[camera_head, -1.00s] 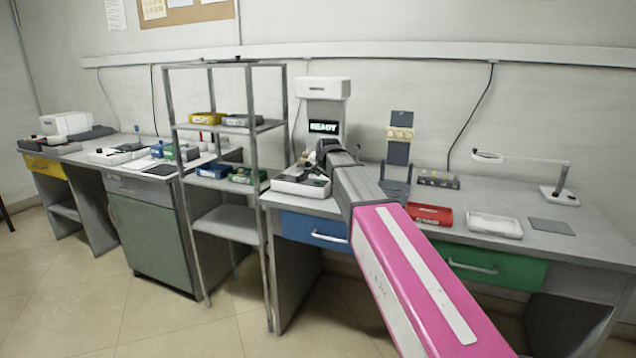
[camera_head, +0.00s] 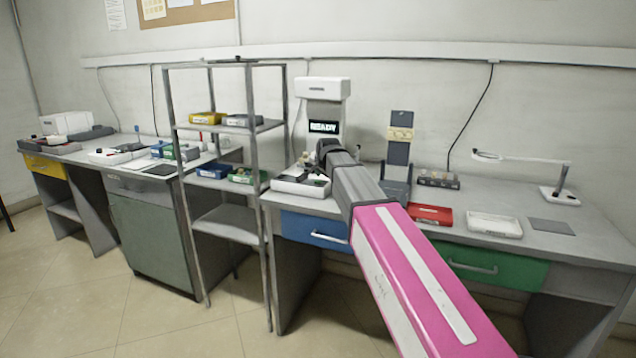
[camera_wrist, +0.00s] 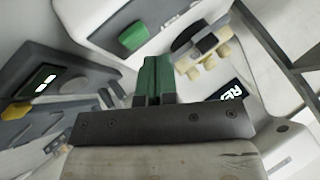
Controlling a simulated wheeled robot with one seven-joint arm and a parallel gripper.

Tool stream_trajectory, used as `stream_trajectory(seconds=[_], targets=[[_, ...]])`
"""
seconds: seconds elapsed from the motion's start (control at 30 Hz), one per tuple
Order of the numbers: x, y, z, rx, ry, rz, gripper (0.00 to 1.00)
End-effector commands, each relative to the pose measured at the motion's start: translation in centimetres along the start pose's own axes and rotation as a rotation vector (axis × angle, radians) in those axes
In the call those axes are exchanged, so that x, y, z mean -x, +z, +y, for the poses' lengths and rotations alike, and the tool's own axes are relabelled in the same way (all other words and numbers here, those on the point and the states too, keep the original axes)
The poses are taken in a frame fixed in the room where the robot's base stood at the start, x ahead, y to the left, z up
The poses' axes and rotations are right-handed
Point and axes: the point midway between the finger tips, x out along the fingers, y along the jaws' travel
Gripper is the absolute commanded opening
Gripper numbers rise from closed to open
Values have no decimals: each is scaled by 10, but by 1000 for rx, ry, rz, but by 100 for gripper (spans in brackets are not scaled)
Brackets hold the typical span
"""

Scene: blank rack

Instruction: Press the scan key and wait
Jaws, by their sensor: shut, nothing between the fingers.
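The scanner (camera_head: 323,90) is a tall white-topped unit on the right bench, against the wall. Its dark screen (camera_head: 323,127) reads READY; part of the same word shows on the screen in the wrist view (camera_wrist: 232,90). Any gap between fingertips and key is hard to judge. In the head view my arm hides the scanner's lower part.
A grey metal rack (camera_head: 253,150) stands left of the bench. A grey stand (camera_head: 398,155), a red tray (camera_head: 430,214), a white tray (camera_head: 494,225) and a magnifier lamp (camera_head: 558,196) are to the right.

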Motion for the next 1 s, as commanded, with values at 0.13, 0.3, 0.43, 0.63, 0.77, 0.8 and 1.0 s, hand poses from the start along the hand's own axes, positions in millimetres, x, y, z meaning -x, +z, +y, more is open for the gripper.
stream_trajectory(seconds=[0.13, 0.3, 0.43, 0.63, 0.77, 0.8, 1.0], targets=[[0, 0, 0, 0, 0, 0, 0], [0, 0, 0, 0, 0, 0, 0], [-2, 2, 2, 0, 0, 0, 0], [-6, 4, 4, 0, 0, 0, 0], [-6, 4, 4, 0, 0, 0, 0], [-6, 4, 4, 0, 0, 0, 0], [-6, 4, 4, 0, 0, 0, 0]])
